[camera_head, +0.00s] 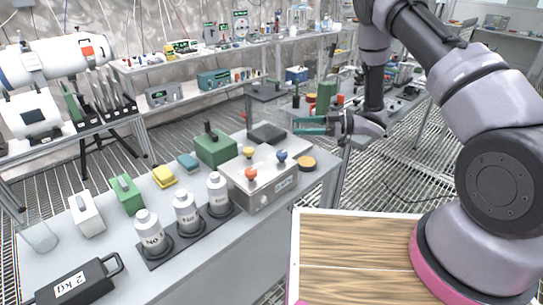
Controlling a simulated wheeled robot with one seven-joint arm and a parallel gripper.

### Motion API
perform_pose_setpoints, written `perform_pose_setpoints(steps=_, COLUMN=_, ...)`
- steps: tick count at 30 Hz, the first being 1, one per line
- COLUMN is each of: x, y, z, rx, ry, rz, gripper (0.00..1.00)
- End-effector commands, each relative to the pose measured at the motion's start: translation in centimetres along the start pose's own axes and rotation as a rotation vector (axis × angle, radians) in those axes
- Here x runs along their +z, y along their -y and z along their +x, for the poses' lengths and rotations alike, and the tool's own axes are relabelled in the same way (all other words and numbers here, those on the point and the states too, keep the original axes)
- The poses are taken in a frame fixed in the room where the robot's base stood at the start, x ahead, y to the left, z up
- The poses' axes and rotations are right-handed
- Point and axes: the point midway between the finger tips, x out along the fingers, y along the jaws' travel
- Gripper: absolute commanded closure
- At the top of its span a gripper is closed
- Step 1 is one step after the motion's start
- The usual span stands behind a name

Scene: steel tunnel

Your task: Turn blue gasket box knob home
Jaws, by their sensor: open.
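The grey metal gasket box (266,198) stands near the right end of the workbench. A blue knob (282,155) sits on its top panel, with a yellow knob (248,152) and an orange knob (251,174) beside it. The way the blue knob is turned is too small to tell. My gripper (298,126) has teal fingers pointing left. It is open and looks empty. It appears above and behind the box, apart from the blue knob.
A black stand with an upright post (266,133) is close left of my gripper. A green box (215,150), a round yellow-topped item (306,163) and labelled white bottles (186,212) crowd the workbench. Shelves line the back wall.

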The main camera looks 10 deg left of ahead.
Motion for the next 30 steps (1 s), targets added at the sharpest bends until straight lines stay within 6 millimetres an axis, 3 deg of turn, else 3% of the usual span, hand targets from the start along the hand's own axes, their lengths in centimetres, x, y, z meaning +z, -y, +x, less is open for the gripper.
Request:
perform_pose_setpoints(steps=1, x=1.8, y=2.3, z=0.1, rx=-0.076, ry=-0.022, rz=0.018, gripper=0.26)
perform_pose_setpoints(steps=3, x=3.2, y=4.9, z=-0.2, rx=-0.164, ry=-0.054, rz=0.034, gripper=0.26)
perform_pose_setpoints(steps=7, x=4.4, y=7.8, z=-0.6, rx=-0.261, ry=-0.093, rz=0.053, gripper=0.26)
perform_pose_setpoints(steps=13, x=4.5, y=9.0, z=0.6, rx=-0.29, ry=-0.103, rz=0.057, gripper=0.26)
perform_pose_setpoints(steps=24, x=3.7, y=10.8, z=7.1, rx=-0.289, ry=-0.102, rz=0.053, gripper=0.26)
perform_pose_setpoints(steps=30, x=3.5, y=11.3, z=9.1, rx=-0.286, ry=-0.101, rz=0.053, gripper=0.26)
